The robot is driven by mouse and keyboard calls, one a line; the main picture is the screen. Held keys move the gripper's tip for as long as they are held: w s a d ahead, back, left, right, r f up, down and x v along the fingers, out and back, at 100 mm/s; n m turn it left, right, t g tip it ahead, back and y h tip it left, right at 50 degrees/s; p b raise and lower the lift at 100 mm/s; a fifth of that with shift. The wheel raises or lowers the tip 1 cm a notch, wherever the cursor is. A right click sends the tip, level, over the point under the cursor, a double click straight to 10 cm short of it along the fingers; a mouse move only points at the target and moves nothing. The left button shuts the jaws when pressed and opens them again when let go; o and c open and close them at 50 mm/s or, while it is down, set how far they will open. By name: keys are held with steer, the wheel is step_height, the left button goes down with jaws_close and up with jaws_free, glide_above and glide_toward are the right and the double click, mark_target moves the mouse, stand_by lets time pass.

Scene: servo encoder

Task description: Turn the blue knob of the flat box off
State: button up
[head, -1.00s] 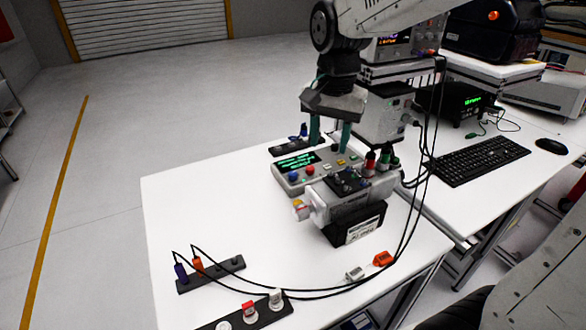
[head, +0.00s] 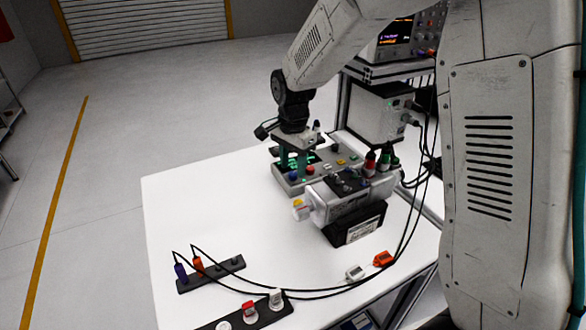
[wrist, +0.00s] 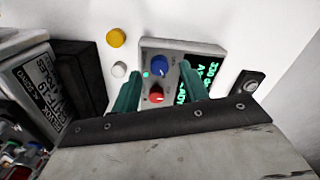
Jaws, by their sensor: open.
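The flat box (head: 328,171) is grey, with a green-lettered display. It lies on the white table under my gripper. Its blue knob (head: 293,176) is beside a red knob (head: 310,170). In the wrist view, the blue knob (wrist: 160,65) appears between my green fingertips, with a small green light (wrist: 146,75) beside it. The red knob (wrist: 157,96) appears between the fingers, closer to the palm. My gripper (head: 292,167) is open and empty, pointing down over the knob end of the box. Contact and exact height are unclear.
A grey motor unit (head: 345,200) on a black base stands just in front of the box. Black cables run from the right down to a dark socket strip (head: 212,274). An orange connector (head: 383,259) lies near the table's front. The table's left part is clear.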

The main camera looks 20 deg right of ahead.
steer(key=shift+f, duration=0.95)
jaws_close()
steer(key=shift+n, duration=0.4)
steer(key=n, duration=1.1)
